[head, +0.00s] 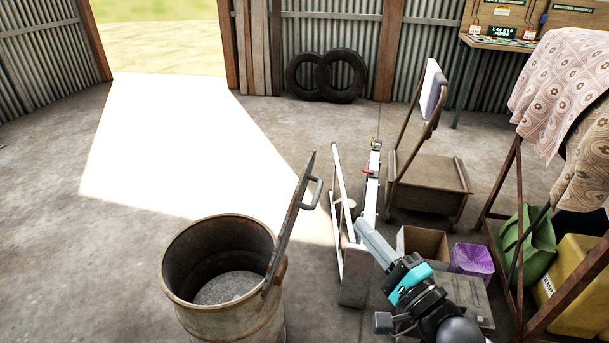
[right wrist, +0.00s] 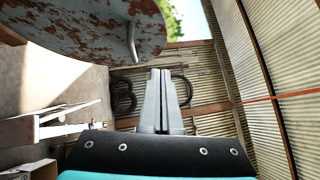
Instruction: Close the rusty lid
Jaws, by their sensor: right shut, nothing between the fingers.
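The rusty lid (head: 291,220) stands open, nearly upright, at the right rim of the rusty barrel (head: 238,325). Its handle (head: 315,193) is on the right face, away from the barrel's mouth. The barrel's inside shows a pale round surface. My right gripper (head: 362,226) is to the right of the lid, apart from it, shut and empty, pointing up-left. In the right wrist view the shut fingers (right wrist: 160,76) are at the middle, with the lid's rusty face (right wrist: 75,28) at upper left and the handle (right wrist: 131,43) left of and above the fingertips. My left gripper is not in view.
A white-and-grey frame (head: 340,200) stands between lid and right gripper. A cardboard box (head: 425,241), purple crate (head: 472,260) and trolley (head: 430,175) are to the right. A cloth-covered rack (head: 515,180) is at far right. Floor left of the barrel is clear.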

